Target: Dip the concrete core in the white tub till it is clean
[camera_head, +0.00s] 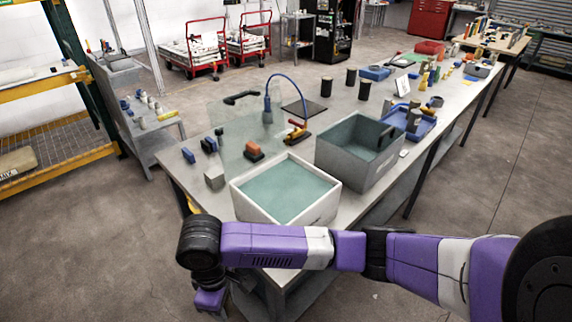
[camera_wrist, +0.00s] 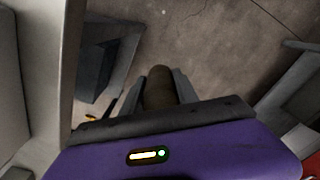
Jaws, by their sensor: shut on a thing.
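The white tub (camera_head: 237,199) stands at the near end of the long table and holds greenish liquid. My gripper (camera_wrist: 158,78) is shut on a brown, dirty-looking cylinder, the concrete core (camera_wrist: 159,92), which sits between the two grey fingers in the wrist view. In the head view my purple wrist hangs at the lower left, in front of the table's near end and outside the white tub. The fingers and the core cannot be made out there.
A grey tub (camera_head: 390,166) with liquid stands right behind the white tub. A grey block (camera_head: 215,179), blue pieces (camera_head: 208,145), an orange-topped brush (camera_head: 254,150) and a blue hose (camera_head: 298,92) are near the tubs. Dark cylinders (camera_head: 326,87) stand farther back. Floor is open at right.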

